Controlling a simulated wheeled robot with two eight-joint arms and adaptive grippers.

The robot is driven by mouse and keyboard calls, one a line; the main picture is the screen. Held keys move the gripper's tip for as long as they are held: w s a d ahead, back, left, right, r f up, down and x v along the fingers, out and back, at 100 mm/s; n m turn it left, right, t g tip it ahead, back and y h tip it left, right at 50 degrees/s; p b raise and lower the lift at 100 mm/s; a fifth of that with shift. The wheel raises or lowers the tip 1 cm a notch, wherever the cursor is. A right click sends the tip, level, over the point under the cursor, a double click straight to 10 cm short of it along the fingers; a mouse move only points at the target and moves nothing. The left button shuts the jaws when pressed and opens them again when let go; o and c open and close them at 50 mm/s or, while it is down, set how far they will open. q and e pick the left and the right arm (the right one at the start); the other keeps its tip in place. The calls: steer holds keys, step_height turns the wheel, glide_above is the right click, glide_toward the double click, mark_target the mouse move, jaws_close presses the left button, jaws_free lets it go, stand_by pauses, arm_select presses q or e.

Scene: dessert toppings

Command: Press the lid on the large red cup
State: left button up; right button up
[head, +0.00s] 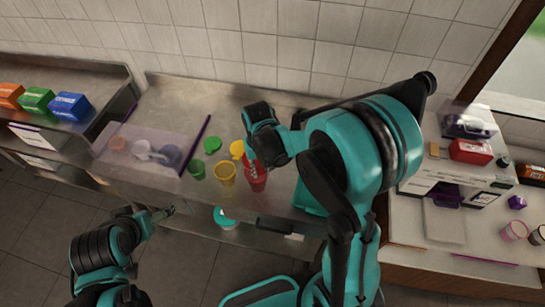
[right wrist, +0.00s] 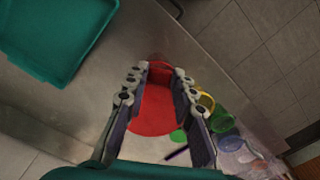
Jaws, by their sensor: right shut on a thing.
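The large red cup (head: 257,184) stands on the steel counter, at the right end of a row with a yellow cup (head: 225,175) and a green cup (head: 196,169). My right gripper (head: 251,158) is just above and behind the red cup and is shut on the red lid (head: 248,152). In the right wrist view the red lid (right wrist: 155,112) shows as a broad disc between the fingers, hiding much of the cup. I cannot tell whether lid and cup touch. My left gripper (head: 168,211) is low in front of the counter, away from the cups; its jaw state is unclear.
A yellow lid (head: 237,149) and a green lid (head: 212,145) lie behind the cups. A clear bin (head: 118,163) with scoops is to the left. A teal tray (right wrist: 55,40) lies on the counter near my right arm. The counter's front edge is close to the cups.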

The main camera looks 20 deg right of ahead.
steer(key=shift+s+a+r, duration=0.1)
steer(key=shift+s+a, duration=0.05)
steer(key=shift+s, duration=0.05)
steer(key=shift+w+a+f+b, duration=0.15)
steer(key=shift+f+b, duration=0.2)
steer(key=shift+f, duration=0.3)
step_height(320, 180, down, 4)
steer(key=b, duration=0.3)
steer(key=shift+f, duration=0.1)
steer(key=shift+f+b, duration=0.55)
steer(key=shift+b, duration=0.05)
steer(key=shift+f+b, duration=0.4)
steer(key=shift+b, duration=0.5)
stand_by(1.5)
steer(key=o, duration=1.4)
